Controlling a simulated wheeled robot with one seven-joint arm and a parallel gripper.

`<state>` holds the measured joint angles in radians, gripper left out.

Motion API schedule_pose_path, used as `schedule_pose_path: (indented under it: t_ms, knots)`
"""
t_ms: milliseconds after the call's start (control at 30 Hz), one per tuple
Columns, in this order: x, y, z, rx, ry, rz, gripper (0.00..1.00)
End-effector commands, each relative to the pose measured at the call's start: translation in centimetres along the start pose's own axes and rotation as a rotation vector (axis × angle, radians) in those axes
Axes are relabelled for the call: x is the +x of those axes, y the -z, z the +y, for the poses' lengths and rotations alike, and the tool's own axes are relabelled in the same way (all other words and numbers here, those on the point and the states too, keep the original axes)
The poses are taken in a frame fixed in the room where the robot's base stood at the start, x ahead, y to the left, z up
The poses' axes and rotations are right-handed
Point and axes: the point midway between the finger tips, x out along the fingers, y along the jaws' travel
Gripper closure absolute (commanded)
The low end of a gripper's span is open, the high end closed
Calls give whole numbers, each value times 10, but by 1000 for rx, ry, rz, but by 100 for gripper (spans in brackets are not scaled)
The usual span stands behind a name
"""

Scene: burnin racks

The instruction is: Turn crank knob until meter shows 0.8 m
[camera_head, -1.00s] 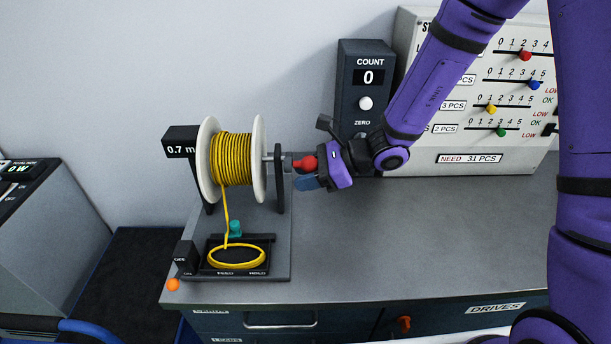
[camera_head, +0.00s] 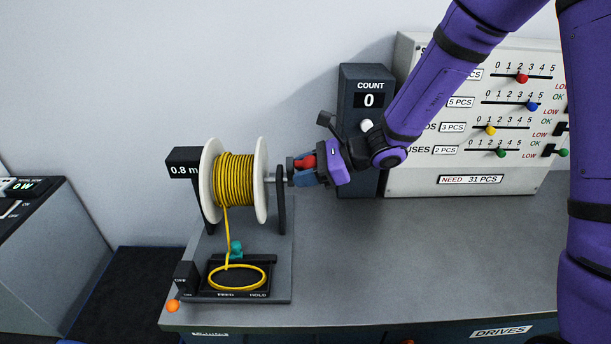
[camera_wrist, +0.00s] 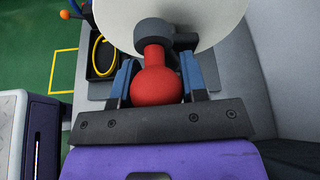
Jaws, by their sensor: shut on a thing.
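The black meter (camera_head: 184,163) at the left of the spool stand reads 0.8 m. The white-flanged spool (camera_head: 262,180) is wound with yellow cord (camera_head: 235,179), and a strand runs down to a yellow coil (camera_head: 237,277) in the black tray. The red crank knob (camera_head: 305,162) sits at the right end of the spool's shaft. My gripper (camera_head: 308,171) is shut on it from the right. In the wrist view the red knob (camera_wrist: 157,85) lies between the two blue fingers, with the grey crank arm (camera_wrist: 154,32) beyond it.
The tray carries a teal knob (camera_head: 236,249) and FEED and HOLD labels. A black OFF/ON switch box (camera_head: 186,276) and an orange ball (camera_head: 173,306) are at front left. A COUNT box (camera_head: 365,85) and slider panel (camera_head: 470,180) stand behind my arm. The bench right of the stand is clear.

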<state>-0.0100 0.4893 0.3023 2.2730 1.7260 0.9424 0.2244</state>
Motion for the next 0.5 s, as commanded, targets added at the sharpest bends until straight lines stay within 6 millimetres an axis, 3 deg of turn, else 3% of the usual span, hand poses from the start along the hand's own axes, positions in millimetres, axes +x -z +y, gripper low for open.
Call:
schedule_pose_path:
  t_ms: [500]
  knots:
    - [5,-4,-5,-2,-12,-3,83]
